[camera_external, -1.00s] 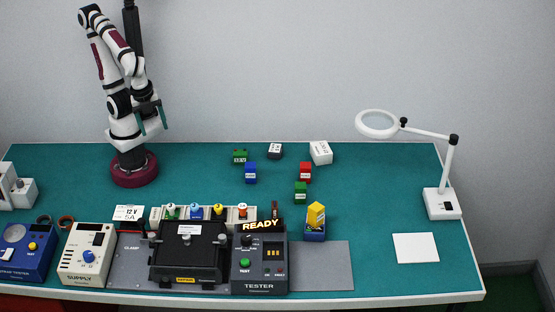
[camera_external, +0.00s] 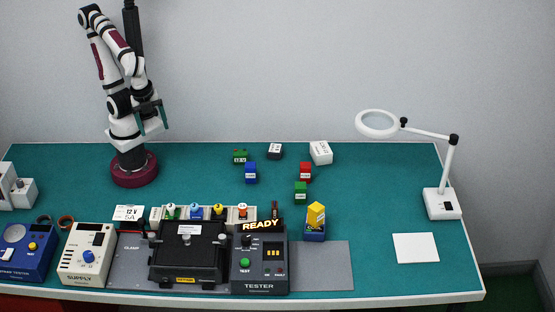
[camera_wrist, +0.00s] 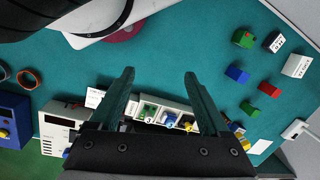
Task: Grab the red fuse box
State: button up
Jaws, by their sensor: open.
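The red fuse box (camera_external: 305,172) is a small red block with a white label on the teal table, right of centre. It also shows in the wrist view (camera_wrist: 269,89) at the right, among other small blocks. My gripper (camera_external: 152,118) is high above the left part of the table, near my base and far from the red block. In the wrist view my gripper (camera_wrist: 160,82) has its two green fingers spread apart with nothing between them.
Near the red box are blue (camera_external: 250,173), green (camera_external: 300,192), dark (camera_external: 275,151) and white (camera_external: 321,153) blocks. A tester (camera_external: 260,262), a supply (camera_external: 87,253) and a yellow block in a blue holder (camera_external: 314,235) stand in front. A magnifier lamp (camera_external: 443,203) stands right.

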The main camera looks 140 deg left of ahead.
jog(key=w+a+f+n+t, duration=0.2)
jog(key=w+f+n+t, duration=0.15)
jog(key=w+n, duration=0.85)
jog(key=m+t+y, duration=0.7)
jog(key=m, duration=2.7)
send_near(306, 173)
jog(key=w+a, duration=0.2)
jog(key=a, duration=0.1)
jog(key=a+f, duration=0.1)
jog(key=a, duration=0.1)
jog(key=shift+w+a+f, duration=0.1)
jog(key=shift+w+a, duration=0.05)
jog(key=shift+w, duration=0.25)
jog(key=x, duration=0.6)
jog(key=shift+w, duration=0.2)
grip_shut()
